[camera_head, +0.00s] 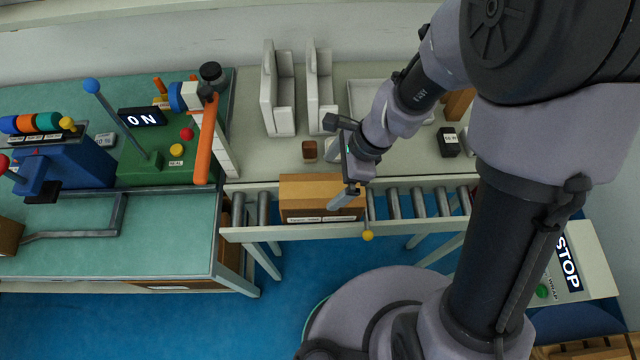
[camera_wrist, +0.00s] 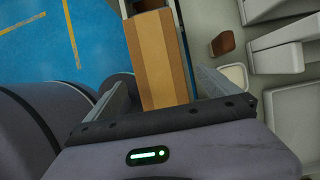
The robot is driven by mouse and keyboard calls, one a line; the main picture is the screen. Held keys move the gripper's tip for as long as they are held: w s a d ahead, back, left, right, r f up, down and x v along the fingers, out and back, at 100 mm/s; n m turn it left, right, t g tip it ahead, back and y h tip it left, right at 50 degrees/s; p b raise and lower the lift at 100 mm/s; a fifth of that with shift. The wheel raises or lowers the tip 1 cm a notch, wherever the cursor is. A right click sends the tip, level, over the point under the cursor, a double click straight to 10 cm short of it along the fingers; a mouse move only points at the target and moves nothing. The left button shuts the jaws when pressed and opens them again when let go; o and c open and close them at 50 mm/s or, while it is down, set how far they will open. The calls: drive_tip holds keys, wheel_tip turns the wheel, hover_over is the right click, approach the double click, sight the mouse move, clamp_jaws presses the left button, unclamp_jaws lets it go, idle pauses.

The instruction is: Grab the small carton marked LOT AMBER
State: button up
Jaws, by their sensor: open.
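A brown carton (camera_head: 305,190) with a tape strip lies on the roller conveyor. Its front label is too small to read, so I cannot tell whether it says LOT AMBER. My gripper (camera_head: 346,178) is open over the right end of this carton, and one finger hides part of it. In the wrist view the carton (camera_wrist: 156,55) runs up the picture between the two spread fingers of my gripper (camera_wrist: 164,88). I cannot tell whether either finger touches it.
A small brown block (camera_head: 310,150) and a black labelled box (camera_head: 448,142) stand on the counter behind the conveyor. White upright holders (camera_head: 279,100) stand further back. Left is a green bench with an ON panel (camera_head: 142,117) and an orange lever (camera_head: 205,145). Rollers (camera_head: 420,203) right are bare.

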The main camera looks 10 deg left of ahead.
sight(316, 195)
drive_tip(key=b+x, duration=0.5)
drive_tip(key=x, duration=0.4)
drive_tip(key=shift+s+a+f, duration=0.15)
drive_tip(key=shift+a+f, duration=0.1)
drive_tip(key=shift+r, duration=0.1)
drive_tip(key=shift+r, duration=0.1)
drive_tip(key=c, duration=2)
